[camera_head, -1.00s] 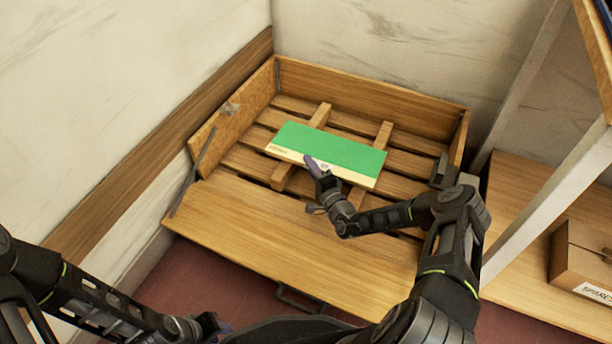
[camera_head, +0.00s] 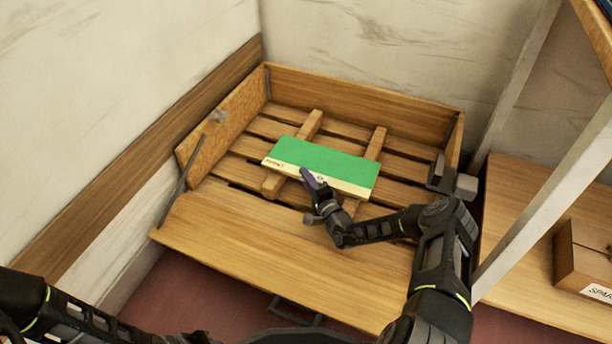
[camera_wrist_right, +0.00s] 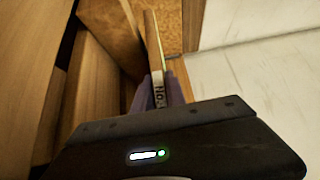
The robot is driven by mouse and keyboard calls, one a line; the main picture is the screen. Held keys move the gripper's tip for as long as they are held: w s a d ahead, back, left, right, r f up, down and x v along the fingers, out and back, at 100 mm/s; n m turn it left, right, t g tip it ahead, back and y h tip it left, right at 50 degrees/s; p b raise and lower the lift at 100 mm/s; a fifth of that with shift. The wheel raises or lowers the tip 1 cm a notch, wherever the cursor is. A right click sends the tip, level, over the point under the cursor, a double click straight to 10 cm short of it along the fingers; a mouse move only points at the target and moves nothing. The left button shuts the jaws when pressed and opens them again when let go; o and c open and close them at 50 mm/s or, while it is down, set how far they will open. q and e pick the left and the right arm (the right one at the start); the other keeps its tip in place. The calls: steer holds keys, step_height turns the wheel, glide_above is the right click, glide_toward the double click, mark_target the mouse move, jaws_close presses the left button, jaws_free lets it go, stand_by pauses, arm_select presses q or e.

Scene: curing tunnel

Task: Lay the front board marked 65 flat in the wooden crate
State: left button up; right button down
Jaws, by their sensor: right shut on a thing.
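A board (camera_head: 326,160) with a green face and a pale lettered edge is in the head view, over the slatted floor of the wooden crate (camera_head: 365,98). My right gripper (camera_head: 312,182) is shut on its near edge. In the right wrist view the board (camera_wrist_right: 153,45) shows edge-on between the purple fingers, with part of a "No" label; its number is not readable. The board lies roughly level above two crossbars; I cannot tell whether it touches them. My left gripper (camera_head: 192,338) is barely in view at the bottom edge, and its jaws are not clear.
The crate's near panel (camera_head: 285,262) slopes toward me. Its left wall (camera_head: 222,125) and back wall stand up. A metal fitting (camera_head: 452,180) sits at the right side. A cardboard box (camera_head: 585,258) stands on the shelf at the right, behind a pale post (camera_head: 545,190).

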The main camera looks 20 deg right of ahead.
steer(key=shift+f, duration=0.25)
stand_by(0.5)
steer(key=c, duration=1.3)
jaws_free()
steer(key=shift+c, duration=0.2)
steer(key=shift+o, duration=0.3)
steer(key=shift+f, duration=0.15)
steer(key=shift+s, duration=0.35)
steer(key=s+p, duration=0.2)
steer(key=s, duration=0.1)
steer(key=s+p, duration=0.1)
steer(key=s, duration=0.2)
steer(key=shift+d+r+p, duration=0.2)
steer(key=shift+p, duration=0.15)
steer(key=shift+s+f, duration=0.15)
steer(key=shift+s, duration=0.4)
